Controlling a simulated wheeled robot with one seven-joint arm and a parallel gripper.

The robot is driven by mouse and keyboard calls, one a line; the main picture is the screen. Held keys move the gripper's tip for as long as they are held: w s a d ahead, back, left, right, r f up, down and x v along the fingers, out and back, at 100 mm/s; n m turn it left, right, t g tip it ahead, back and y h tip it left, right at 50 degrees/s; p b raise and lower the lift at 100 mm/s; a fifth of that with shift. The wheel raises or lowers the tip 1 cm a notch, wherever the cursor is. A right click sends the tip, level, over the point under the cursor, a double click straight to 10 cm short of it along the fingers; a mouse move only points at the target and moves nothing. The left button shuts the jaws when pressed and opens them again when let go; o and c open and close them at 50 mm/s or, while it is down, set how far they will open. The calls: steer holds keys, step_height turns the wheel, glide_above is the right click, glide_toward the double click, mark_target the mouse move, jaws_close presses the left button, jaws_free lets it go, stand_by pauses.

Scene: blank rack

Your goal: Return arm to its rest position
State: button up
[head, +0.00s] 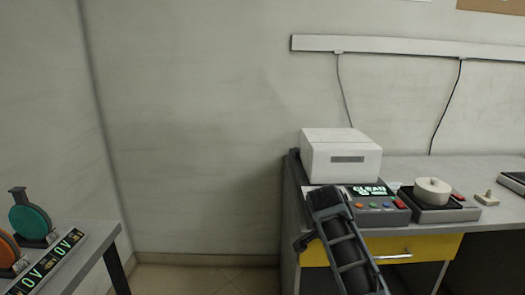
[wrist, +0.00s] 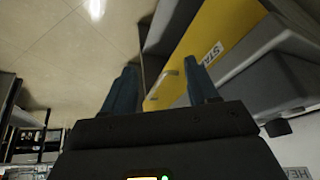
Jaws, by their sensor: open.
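My arm (head: 345,245) reaches up from the bottom of the head view, in front of the left end of the workbench (head: 480,165). In the wrist view my gripper (wrist: 161,85) has its two dark fingers spread apart, with nothing between them. Beyond the fingers are tiled floor and the bench's yellow front (wrist: 195,50). In the head view the fingers cannot be made out clearly.
A white box-shaped machine (head: 340,160) marked CLEAN sits on the bench, beside a grey unit holding a white ring (head: 432,190). A table (head: 95,240) with teal and orange discs stands at left. Open floor (head: 200,280) lies between.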

steer(key=s+d+f+n+t, duration=0.1)
steer(key=s+f+n, duration=0.1)
steer(key=s+f, duration=0.65)
steer(key=s+f+n+t+y, duration=0.1)
steer(key=s+f+n+t, duration=0.15)
steer(key=s, duration=0.45)
steer(key=s+d+f+n+t+y, duration=0.1)
steer(key=s+f, duration=0.3)
steer(key=s, duration=0.3)
steer(key=s+f+n+t+y, duration=0.1)
steer(key=s+f+n, duration=0.1)
steer(key=s+f, duration=0.35)
steer(key=s+r+n+t, duration=0.15)
steer(key=s+r, duration=0.35)
steer(key=s, duration=0.6)
steer(key=s+r+n+t, duration=0.1)
steer(key=s+r+t, duration=0.1)
steer(key=s+r, duration=0.7)
steer(key=s+r+n+t, duration=0.2)
steer(key=s+r, duration=0.8)
steer(key=r, duration=0.5)
steer(key=shift+a+t+y, duration=0.15)
steer(key=shift+t+y, duration=0.25)
